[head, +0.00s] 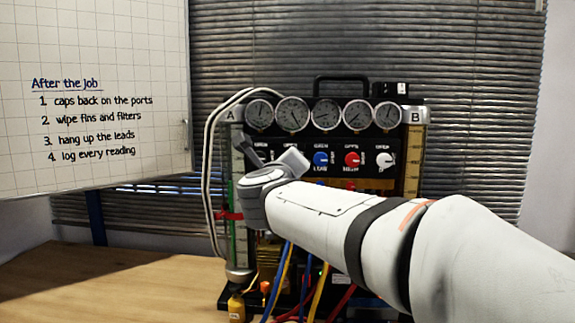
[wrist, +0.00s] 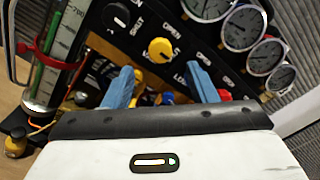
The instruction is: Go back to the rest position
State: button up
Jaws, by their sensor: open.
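My gripper (wrist: 156,88) is open in the wrist view, with its two blue-grey fingers apart in front of the gauge rig's panel. I see nothing held between them. A yellow knob (wrist: 161,50) and a black knob (wrist: 116,17) show just beyond the fingers. In the head view my arm reaches in from the lower right and its wrist end covers the left part of the gauge rig (head: 322,90). The fingertips are partly hidden there. The rig's blue knob (head: 321,158) and red knob (head: 352,159) show above the arm.
The rig stands on a wooden table (head: 130,285), whose left part is clear. Hoses and a small yellow bottle (head: 236,307) are at the rig's base. A whiteboard (head: 95,100) is at left. Blinds (head: 470,60) hang behind.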

jog(key=shift+s, duration=0.1)
jog(key=s+d+f+n+g+p, duration=0.5)
jog(key=s+d+f+n+g, duration=0.2)
jog(key=s+d+f+n, duration=0.3)
jog(key=s+d+f+n+g+p, duration=0.6)
jog(key=s+d+f+n, duration=0.5)
jog(key=s+n, duration=0.6)
notch_tip(320, 180, down, 2)
jog(key=shift+s+f+n+g+y, duration=0.15)
jog(key=shift+s+n+g+y, duration=0.3)
jog(key=shift+g, duration=0.75)
